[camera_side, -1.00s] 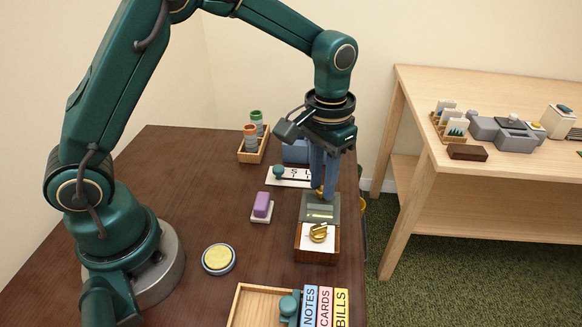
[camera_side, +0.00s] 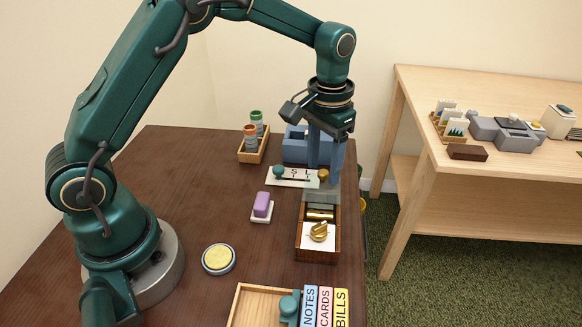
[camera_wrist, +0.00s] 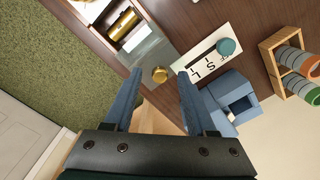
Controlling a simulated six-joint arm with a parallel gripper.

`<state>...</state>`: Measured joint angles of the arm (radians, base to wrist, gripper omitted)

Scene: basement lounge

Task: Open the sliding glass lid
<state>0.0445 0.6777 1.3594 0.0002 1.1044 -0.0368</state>
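A wooden box (camera_side: 333,243) sits near the table's right side, and it also shows in the wrist view (camera_wrist: 92,8). Its glass lid (camera_side: 322,197) is slid toward the far end and overhangs it; the near part of the box is uncovered. The lid also shows in the wrist view (camera_wrist: 150,52). A round brass knob (camera_wrist: 160,74) is at the lid's far end, also visible in the side view (camera_side: 323,175). My gripper (camera_wrist: 160,72) is open, its blue fingers on either side of the knob with gaps visible. Brass items (camera_side: 319,232) lie inside the box.
A lettered white plate (camera_side: 290,177) and a blue block-shaped holder (camera_side: 297,143) are close beside the gripper. A purple block (camera_side: 262,205), a yellow-topped disc (camera_side: 218,259) and a wooden tray (camera_side: 255,289) are nearer. The table's right edge is close to the box.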

